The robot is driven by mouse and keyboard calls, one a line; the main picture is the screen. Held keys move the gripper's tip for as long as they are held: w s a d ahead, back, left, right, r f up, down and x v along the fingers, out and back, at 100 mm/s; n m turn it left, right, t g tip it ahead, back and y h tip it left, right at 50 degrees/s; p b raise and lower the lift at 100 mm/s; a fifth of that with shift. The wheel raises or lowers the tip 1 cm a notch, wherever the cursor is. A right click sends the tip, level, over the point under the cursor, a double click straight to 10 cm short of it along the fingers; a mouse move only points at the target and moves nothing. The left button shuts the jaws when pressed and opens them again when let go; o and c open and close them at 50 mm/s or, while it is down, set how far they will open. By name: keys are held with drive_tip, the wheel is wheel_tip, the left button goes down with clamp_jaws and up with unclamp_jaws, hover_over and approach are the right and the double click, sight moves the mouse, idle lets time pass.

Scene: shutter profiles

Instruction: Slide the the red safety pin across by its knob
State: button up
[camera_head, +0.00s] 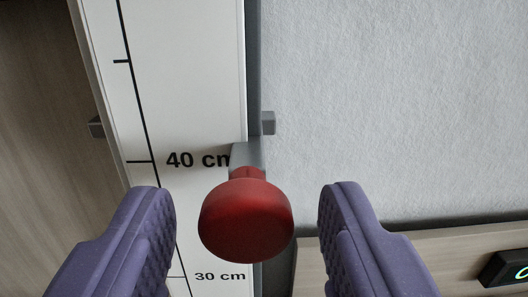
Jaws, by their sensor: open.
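The red knob (246,221) of the safety pin is round and sits between my fingers in the lower middle of the view. A short grey mount (247,157) shows just above it, at the right edge of the white scale panel. My gripper (247,203) has two purple padded fingers, one left and one right of the knob. It is open, with a visible gap on each side of the knob. Most of the pin's shaft is hidden behind the knob.
The white panel (185,60) carries a black scale with 40 cm and 30 cm marks. A textured grey wall (400,90) fills the right. A wooden ledge (430,262) holds a dark device (506,268).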

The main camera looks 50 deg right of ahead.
drive_tip(key=shift+x, duration=1.1)
clamp_jaws()
drive_tip(key=s+d+b, duration=0.1)
drive_tip(key=s+d, duration=0.2)
drive_tip(key=shift+c, duration=1.3)
unclamp_jaws()
drive_tip(key=shift+o, duration=1.3)
drive_tip(key=shift+s+d, duration=0.1)
drive_tip(key=shift+s, duration=0.1)
drive_tip(key=shift+w, duration=0.1)
